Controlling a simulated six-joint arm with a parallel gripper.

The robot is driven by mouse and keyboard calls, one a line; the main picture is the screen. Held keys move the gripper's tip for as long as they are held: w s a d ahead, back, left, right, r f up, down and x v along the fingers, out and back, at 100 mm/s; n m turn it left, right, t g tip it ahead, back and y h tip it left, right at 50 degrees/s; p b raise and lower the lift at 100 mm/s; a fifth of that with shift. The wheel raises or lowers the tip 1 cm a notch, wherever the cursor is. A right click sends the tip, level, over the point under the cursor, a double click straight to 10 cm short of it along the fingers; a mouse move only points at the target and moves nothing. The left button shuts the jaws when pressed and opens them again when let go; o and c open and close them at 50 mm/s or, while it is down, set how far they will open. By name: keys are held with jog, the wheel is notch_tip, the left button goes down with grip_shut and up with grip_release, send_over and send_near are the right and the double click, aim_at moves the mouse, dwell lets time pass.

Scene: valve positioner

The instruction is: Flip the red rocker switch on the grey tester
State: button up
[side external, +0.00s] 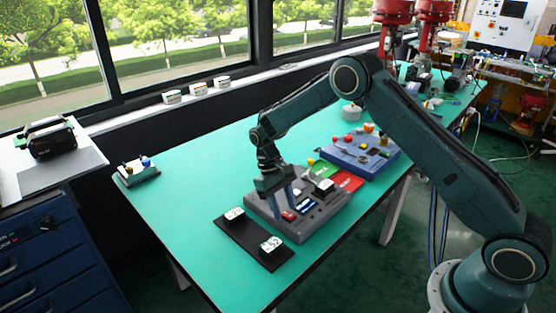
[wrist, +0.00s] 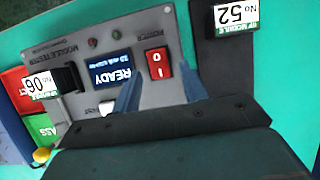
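The grey tester (side external: 325,217) sits on the green table; in the wrist view its panel (wrist: 108,62) faces me. The red rocker switch (wrist: 157,68), marked O and I, is at the panel's right; it also shows in the side view (side external: 289,216). The tester's blue display (wrist: 108,68) reads READY. A module labelled No 06 (wrist: 40,86) sits at the panel's left. My gripper (wrist: 161,76) is open and empty, its blue fingers apart on either side of the switch in the picture. I cannot tell whether they touch the panel.
A black tray (side external: 252,241) holding two white-labelled modules lies left of the tester. Green (side external: 321,169) and red (side external: 346,181) patches lie behind it. A blue box (side external: 375,162) with coloured knobs stands beyond. The table's left part is mostly clear.

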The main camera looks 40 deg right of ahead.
grip_shut()
jog(key=shift+s+r+t, duration=0.1)
jog(key=shift+t, duration=0.2)
jog(key=shift+s+r+t, duration=0.15)
jog(key=shift+s+t, duration=0.2)
jog(key=shift+t, duration=0.85)
jog(key=shift+o, duration=0.4)
grip_release()
jog(key=shift+r, duration=0.1)
